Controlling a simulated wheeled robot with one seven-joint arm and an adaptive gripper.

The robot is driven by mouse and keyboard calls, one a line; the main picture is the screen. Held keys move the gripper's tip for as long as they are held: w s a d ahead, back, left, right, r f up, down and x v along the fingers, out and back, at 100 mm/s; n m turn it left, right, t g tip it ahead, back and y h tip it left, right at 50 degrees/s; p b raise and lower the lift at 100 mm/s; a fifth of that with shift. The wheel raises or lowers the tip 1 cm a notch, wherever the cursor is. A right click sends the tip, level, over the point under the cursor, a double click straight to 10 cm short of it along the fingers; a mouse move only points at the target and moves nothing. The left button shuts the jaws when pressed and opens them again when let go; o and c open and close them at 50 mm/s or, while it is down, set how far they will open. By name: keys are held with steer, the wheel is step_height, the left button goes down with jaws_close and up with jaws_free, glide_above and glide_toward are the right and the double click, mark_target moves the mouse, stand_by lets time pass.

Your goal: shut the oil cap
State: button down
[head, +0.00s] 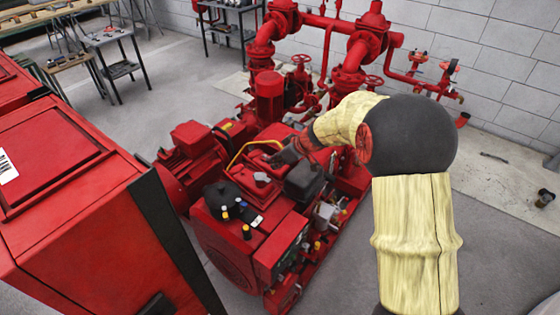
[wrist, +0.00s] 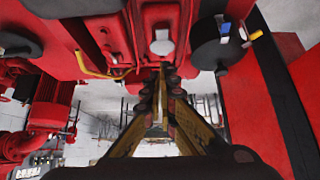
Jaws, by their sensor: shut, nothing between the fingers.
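The red pump engine (head: 235,245) stands in the middle of the head view. A small pale round piece, which looks like the oil cap (head: 262,179), is on its top behind the black round canister (head: 222,197). In the wrist view the pale cap (wrist: 162,42) shows on a red surface, just beyond my fingertips. I cannot tell whether it is open or seated. My gripper (head: 273,160) reaches over the engine top from the right, close behind the cap. In the wrist view my gripper (wrist: 165,75) has its fingertips together and empty. Contact with the cap is unclear.
A yellow bent rod (head: 240,152) runs close beside my gripper. A black box (head: 304,182) stands right of the cap. A large red cabinet (head: 65,185) fills the left, and red pipes (head: 355,55) rise behind.

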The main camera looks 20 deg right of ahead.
steer(key=b, duration=0.1)
glide_above(268, 179)
steer(key=f, duration=0.5)
steer(key=shift+s+d+f, duration=0.25)
steer(key=shift+s+d, duration=0.1)
steer(key=shift+d, duration=0.05)
steer(key=shift+f+b, duration=0.3)
steer(key=shift+f, duration=0.45)
steer(key=shift+s, duration=0.1)
steer(key=f+b, duration=0.1)
steer(key=b, duration=0.1)
steer(key=f+b, duration=0.1)
steer(key=b, duration=0.1)
steer(key=shift+s+d, duration=0.2)
steer(key=shift+d, duration=0.05)
steer(key=shift+s, duration=0.1)
steer(key=shift+r, duration=0.15)
